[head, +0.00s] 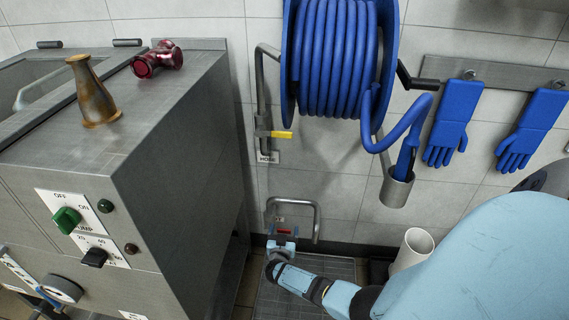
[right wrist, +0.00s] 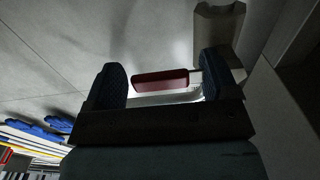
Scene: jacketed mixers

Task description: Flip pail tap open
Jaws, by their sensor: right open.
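The pail tap is a bent metal pipe (head: 317,222) low on the tiled wall, with a small red lever (head: 284,231). My right gripper (head: 283,238) is at the lever, reaching in from the lower right. In the right wrist view, the red lever (right wrist: 160,80) lies between the two dark fingers of my right gripper (right wrist: 163,72). The fingers are open, with a gap at the left of the lever. Its right end is close to the right finger; I cannot tell whether they touch. My left gripper is not in view.
A steel mixer cabinet (head: 190,130) stands close on the left. A blue hose reel (head: 340,60) and a yellow-levered hose valve (head: 281,134) are above the tap. A floor grate (head: 285,305) lies below.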

